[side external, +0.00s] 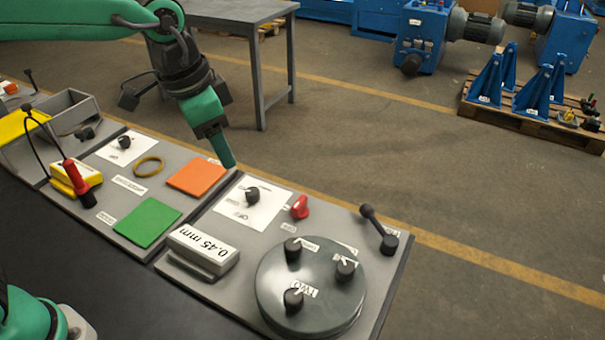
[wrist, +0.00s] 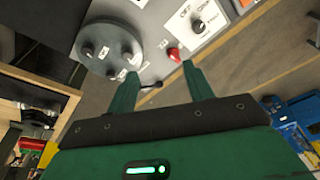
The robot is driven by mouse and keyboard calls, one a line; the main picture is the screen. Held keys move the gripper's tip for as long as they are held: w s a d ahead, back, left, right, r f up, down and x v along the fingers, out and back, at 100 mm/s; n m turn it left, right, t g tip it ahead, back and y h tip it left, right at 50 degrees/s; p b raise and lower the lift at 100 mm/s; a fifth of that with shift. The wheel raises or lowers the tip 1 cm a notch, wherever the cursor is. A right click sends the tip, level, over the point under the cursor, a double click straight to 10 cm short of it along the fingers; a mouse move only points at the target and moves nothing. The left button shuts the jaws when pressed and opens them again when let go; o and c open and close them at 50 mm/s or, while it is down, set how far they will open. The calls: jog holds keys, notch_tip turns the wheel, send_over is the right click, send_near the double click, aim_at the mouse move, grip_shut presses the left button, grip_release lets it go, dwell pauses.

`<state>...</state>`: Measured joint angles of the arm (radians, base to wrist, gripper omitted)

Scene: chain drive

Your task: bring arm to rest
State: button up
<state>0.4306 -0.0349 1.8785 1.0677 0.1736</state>
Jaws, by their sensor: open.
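My gripper (side external: 228,160) hangs above the work panel, near the white dial plate's far edge and the orange square. In the wrist view its two green fingers (wrist: 160,78) stand apart with nothing held between them. Beyond the fingertips, the wrist view shows a red knob (wrist: 174,54), a round grey disc (wrist: 108,48) with black knobs, and a white plate with a black dial (wrist: 198,27). The side view shows the same red knob (side external: 300,207), disc (side external: 312,285) and dial plate (side external: 252,203) on the panel.
An orange square (side external: 196,177), a green square (side external: 148,222), a yellow ring (side external: 149,166) and a 0.45 mm block (side external: 203,250) sit on the panels. A black lever (side external: 379,229) stands at the right edge. A grey table (side external: 235,15) stands behind.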

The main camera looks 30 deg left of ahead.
jog(key=s+a+f+n+t+y, duration=0.1)
jog(key=s+a+f+n+t, duration=0.1)
jog(key=s+a+n, duration=0.5)
jog(key=s+a+t, duration=0.1)
jog(key=s+a, duration=0.5)
jog(key=a, duration=0.3)
jog(key=shift+s+a, duration=0.3)
jog(key=shift+s, duration=0.1)
jog(key=shift+w, duration=0.1)
